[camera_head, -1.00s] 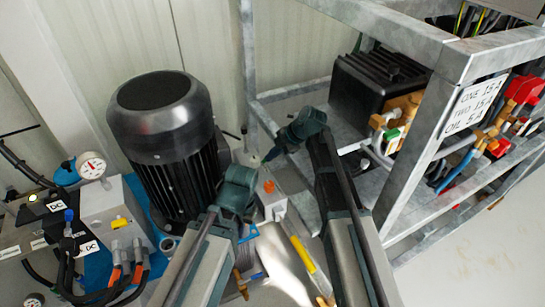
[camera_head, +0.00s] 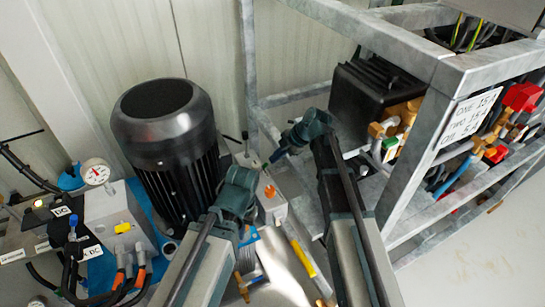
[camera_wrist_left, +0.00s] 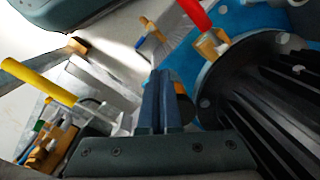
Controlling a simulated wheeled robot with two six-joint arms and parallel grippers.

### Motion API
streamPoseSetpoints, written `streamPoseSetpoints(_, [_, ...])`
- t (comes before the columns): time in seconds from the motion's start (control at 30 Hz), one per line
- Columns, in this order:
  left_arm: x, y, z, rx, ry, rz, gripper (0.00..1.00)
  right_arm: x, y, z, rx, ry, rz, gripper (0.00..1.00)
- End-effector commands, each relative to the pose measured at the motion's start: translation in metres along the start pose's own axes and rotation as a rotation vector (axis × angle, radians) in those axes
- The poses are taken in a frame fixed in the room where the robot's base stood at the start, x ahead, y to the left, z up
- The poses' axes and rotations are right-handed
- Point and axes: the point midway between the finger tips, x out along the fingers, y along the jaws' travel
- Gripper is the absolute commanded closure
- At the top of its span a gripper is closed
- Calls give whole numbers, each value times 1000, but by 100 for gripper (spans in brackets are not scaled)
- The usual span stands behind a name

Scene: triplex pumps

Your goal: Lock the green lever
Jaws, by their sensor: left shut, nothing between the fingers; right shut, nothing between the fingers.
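A small green part (camera_head: 390,143) sits on the brass valve fittings inside the metal frame in the head view; I cannot tell if it is the green lever. In the left wrist view a small green piece (camera_wrist_left: 38,126) shows among brass fittings near the yellow lever, at the lower left. My left gripper (camera_wrist_left: 160,100) is shut and empty, in front of the black motor's flange. In the head view its wrist (camera_head: 237,190) is beside the motor, with the fingertips hard to make out. My right gripper (camera_head: 278,156) is shut, apart from the green part, pointing lower left.
The black motor (camera_head: 170,135) stands left of my grippers. The grey metal frame (camera_head: 410,165) with hoses and valves stands on the right. A yellow lever (camera_wrist_left: 38,82) and a red lever (camera_wrist_left: 195,14) show in the left wrist view. A gauge (camera_head: 96,172) is at far left.

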Motion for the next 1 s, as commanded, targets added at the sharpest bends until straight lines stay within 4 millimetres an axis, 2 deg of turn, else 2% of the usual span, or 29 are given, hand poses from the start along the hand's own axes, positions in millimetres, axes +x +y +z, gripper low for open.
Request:
streamPoseSetpoints(0.03, [-12,-1,1,-1,-1,-1,100,-13,2,-2,2,0,0,100])
streamPoseSetpoints(0.1, [-21,-2,1,-3,-1,-2,100,-23,2,-3,2,0,0,100])
streamPoseSetpoints(0.33, [-43,-5,3,-8,-3,-5,100,-51,1,-2,1,0,-1,100])
streamPoseSetpoints(1.0, [-44,-6,3,-9,-3,-6,100,-52,0,0,0,1,-1,100])
